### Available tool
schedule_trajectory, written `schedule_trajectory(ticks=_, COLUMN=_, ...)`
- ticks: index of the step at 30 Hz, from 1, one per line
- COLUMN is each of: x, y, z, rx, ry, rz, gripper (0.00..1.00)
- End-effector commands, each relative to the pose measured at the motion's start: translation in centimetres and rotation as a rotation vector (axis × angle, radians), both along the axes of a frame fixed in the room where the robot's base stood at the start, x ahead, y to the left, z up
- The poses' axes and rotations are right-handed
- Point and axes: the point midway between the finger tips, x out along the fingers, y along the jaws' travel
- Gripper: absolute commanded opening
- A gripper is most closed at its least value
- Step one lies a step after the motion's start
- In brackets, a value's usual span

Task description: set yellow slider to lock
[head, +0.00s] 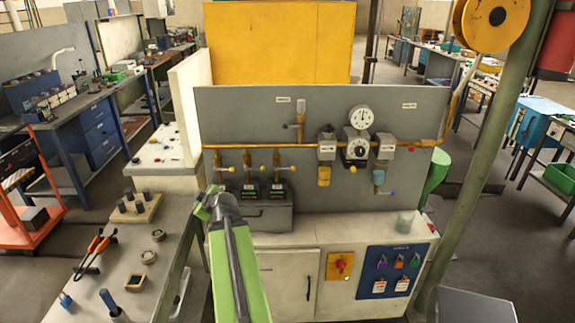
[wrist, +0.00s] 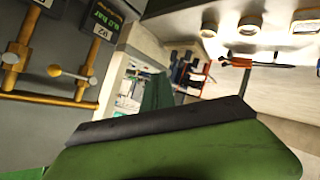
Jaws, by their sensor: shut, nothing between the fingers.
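I cannot pick out a yellow slider for certain. The yellow panel (head: 340,267) with a red knob is on the front of the cabinet. To its right, a blue panel (head: 393,271) carries purple, orange and green pieces above white cards. Small yellow-ended valve handles (head: 231,169) line the copper pipe, and one yellow knob (wrist: 54,70) shows in the wrist view. My gripper (head: 207,203) is at the left of the cabinet, apart from these handles. It is shut and empty, and its green and dark body fills the bottom of the wrist view (wrist: 170,125).
A bench (head: 170,250) with an orange-handled tool (head: 96,246), rings and cylinders stands at the left. A grey box (head: 265,217) with black labelled units sits on the cabinet top. A green post (head: 480,150) stands at the right.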

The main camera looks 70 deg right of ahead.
Motion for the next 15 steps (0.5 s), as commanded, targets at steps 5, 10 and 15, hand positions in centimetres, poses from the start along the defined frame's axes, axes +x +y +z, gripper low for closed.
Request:
schedule_trajectory(ticks=5, x=-18.1, y=-14.4, z=4.0, rx=-0.170, ry=-0.059, rz=-0.329, gripper=0.00)
schedule_trajectory(ticks=10, x=-34.5, y=-20.9, z=6.8, rx=-0.306, ry=-0.054, rz=-0.591, gripper=0.00)
schedule_trajectory(ticks=15, x=-44.0, y=-22.7, z=8.2, rx=-0.377, ry=-0.032, rz=-0.736, gripper=0.00)
